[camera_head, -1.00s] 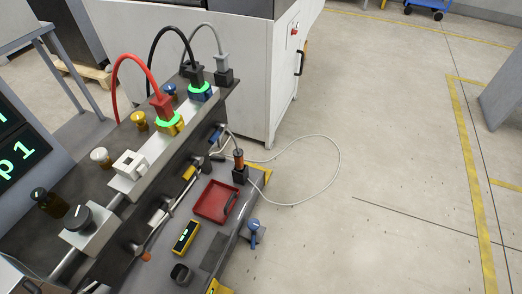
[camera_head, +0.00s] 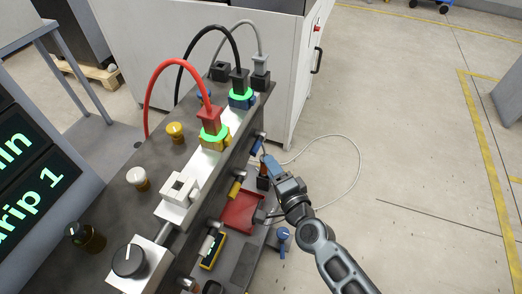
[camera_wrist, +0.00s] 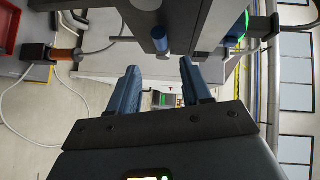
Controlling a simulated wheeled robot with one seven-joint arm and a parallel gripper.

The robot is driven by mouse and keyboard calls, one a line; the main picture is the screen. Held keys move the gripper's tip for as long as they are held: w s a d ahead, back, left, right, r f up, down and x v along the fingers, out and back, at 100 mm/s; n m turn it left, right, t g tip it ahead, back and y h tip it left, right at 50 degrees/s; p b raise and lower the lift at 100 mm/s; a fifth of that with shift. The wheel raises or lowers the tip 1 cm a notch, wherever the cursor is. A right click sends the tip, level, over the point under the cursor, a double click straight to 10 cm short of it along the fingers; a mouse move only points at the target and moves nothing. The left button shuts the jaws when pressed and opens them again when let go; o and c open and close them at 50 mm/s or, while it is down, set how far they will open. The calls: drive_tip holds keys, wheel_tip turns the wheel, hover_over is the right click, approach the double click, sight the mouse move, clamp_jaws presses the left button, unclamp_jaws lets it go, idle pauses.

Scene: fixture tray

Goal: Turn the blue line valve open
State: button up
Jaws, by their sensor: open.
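The blue line valve has a short blue handle (camera_head: 256,146) on the front face of the dark fixture, slanting down to the left in the head view. In the wrist view, a blue cylindrical handle (camera_wrist: 160,40) hangs from a dark part, just beyond the fingertips and roughly centred between them. My gripper (camera_head: 268,160) is just below and right of the blue handle in the head view. Its two blue fingers are spread with nothing between them in the wrist view (camera_wrist: 160,72). Whether a finger touches the handle cannot be told.
A pale cable loops on the floor (camera_head: 357,170). Open floor lies right.

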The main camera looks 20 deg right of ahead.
sight(257, 142)
drive_tip(key=w+f+b, duration=0.1)
drive_tip(key=w, duration=0.7)
drive_tip(key=shift+w, duration=0.15)
drive_tip(key=shift+d, duration=0.1)
clamp_jaws()
idle(0.5)
